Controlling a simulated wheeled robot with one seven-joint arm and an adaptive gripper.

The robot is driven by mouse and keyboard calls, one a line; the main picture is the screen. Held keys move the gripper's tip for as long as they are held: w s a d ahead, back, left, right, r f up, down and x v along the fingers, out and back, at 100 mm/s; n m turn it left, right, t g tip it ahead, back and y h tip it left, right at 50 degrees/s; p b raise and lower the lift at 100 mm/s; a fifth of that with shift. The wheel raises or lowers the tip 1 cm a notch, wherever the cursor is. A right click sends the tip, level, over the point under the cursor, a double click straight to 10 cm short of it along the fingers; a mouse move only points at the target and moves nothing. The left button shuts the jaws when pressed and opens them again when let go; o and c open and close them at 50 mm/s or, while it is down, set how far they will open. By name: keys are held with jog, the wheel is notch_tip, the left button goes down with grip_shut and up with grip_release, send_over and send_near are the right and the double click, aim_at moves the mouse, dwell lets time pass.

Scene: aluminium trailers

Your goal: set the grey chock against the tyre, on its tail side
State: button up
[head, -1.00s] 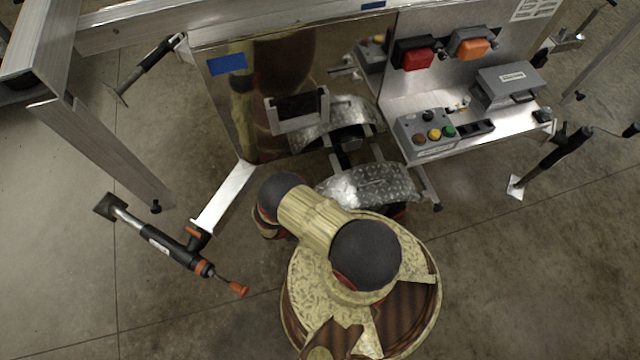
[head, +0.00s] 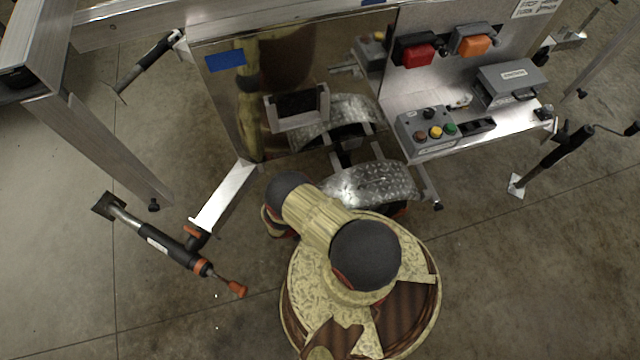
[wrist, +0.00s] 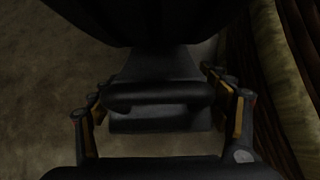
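The tyre (head: 396,209) is a dark strip under the near silver tread-plate fender (head: 366,185) in the head view; most of it is hidden. My gripper (wrist: 158,92) shows in the wrist view, its two fingers apart on either side of a dark grey block (wrist: 158,118) that looks like the chock. The block is centred between the fingers; the dim picture does not show whether they press on it. In the head view my arm hides the gripper, and I see no chock there.
An orange-handled jack (head: 170,248) sticks out on the left beside a metal bracket (head: 223,200). A shelf with a button box (head: 426,134) is at the right. A large black shape (wrist: 145,18) fills the top of the wrist view. Floor (wrist: 40,85) is clear at its left.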

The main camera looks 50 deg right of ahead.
jog(key=shift+o, duration=0.2)
jog(key=shift+w+a+r, duration=0.1)
jog(key=shift+w+r, duration=0.05)
jog(key=shift+r, duration=0.15)
jog(key=p+v, duration=0.3)
jog(key=v, duration=0.8)
jog(key=shift+a+r+p, duration=0.2)
jog(key=shift+p, duration=0.15)
